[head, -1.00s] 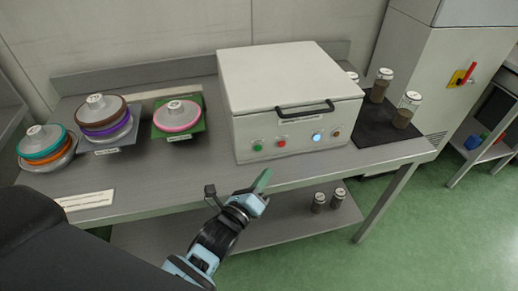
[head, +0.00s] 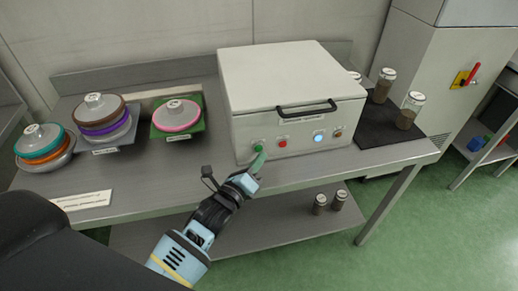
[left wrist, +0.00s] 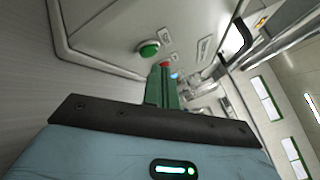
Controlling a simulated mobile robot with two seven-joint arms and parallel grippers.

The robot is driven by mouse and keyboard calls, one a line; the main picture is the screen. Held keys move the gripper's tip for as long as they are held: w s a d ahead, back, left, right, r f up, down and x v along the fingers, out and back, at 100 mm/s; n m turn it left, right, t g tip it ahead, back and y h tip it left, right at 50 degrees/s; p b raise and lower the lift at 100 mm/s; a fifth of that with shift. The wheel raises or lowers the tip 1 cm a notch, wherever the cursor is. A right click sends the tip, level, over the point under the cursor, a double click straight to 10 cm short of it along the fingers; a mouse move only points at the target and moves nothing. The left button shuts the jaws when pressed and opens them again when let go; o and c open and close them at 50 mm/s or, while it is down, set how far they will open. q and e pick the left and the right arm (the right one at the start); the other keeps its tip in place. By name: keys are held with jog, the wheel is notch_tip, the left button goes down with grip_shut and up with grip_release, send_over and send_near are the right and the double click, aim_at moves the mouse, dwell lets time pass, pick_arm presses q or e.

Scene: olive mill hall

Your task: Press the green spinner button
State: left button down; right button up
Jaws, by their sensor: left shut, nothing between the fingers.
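The green button (head: 258,148) is at the left end of the front panel of a white lidded machine (head: 290,97) on the steel table. It also shows in the left wrist view (left wrist: 149,49), a round domed button. My left gripper (head: 262,156) is shut and empty, its green fingers pointing up at the panel just below and beside the button. In the left wrist view the fingertips (left wrist: 161,70) appear a little to the right of the button and not over it. The remaining distance to the panel is hard to tell. My right gripper is not in view.
A red button (head: 282,143), a lit blue button (head: 318,138) and a brown-red one (head: 337,133) sit along the same panel. Stacks of coloured discs stand on the left of the table (head: 190,182). Jars (head: 411,108) stand on a dark mat at right.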

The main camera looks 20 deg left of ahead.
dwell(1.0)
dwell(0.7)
pick_arm(q)
jog(key=shift+w, duration=0.1)
jog(key=shift+w+a, duration=0.25)
jog(key=shift+w, duration=0.1)
dwell(0.4)
